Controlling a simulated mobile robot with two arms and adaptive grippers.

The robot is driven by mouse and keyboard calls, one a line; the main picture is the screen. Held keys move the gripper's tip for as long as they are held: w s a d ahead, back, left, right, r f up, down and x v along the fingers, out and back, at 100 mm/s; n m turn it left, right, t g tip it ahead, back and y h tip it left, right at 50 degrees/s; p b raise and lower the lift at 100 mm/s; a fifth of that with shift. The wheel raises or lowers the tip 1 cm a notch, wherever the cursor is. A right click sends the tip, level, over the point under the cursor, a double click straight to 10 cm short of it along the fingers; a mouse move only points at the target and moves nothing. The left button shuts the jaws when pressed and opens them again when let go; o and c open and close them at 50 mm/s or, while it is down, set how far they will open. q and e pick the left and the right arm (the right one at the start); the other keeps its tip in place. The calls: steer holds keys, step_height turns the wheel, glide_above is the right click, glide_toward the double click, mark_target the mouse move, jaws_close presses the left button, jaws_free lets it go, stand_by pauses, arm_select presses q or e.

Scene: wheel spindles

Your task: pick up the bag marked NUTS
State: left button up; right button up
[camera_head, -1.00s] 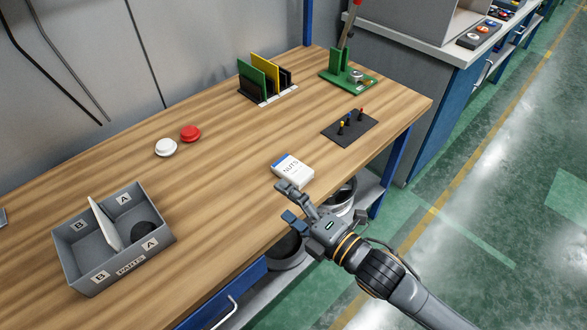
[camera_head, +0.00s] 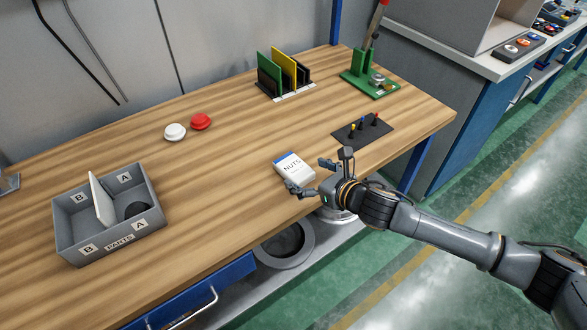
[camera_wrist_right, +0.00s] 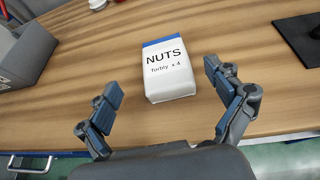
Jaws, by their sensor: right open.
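The bag marked NUTS (camera_head: 294,167) is a white packet with a blue top band, lying on the wooden table near its front edge. In the right wrist view the bag (camera_wrist_right: 168,72) lies ahead of my right gripper, with its printed side up. My right gripper (camera_head: 309,178) is open at the front edge, its fingers pointing toward the bag. In the right wrist view the gripper's fingertips (camera_wrist_right: 160,85) stand apart to the left and right of the bag, with gaps on both sides. My left gripper is not in view.
A grey parts bin (camera_head: 108,215) with compartments marked A and B stands at the left. A white knob (camera_head: 175,132) and a red knob (camera_head: 201,121) lie farther back. A dark mat (camera_head: 362,130) with small pegs is right of the bag. The wood between bin and bag is clear.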

mark_target(296, 168)
steer(key=shift+d+x, duration=0.25)
steer(key=shift+x, duration=2.95)
steer(key=shift+w+f, duration=0.1)
steer(key=shift+f, duration=0.05)
steer(key=c, duration=1.3)
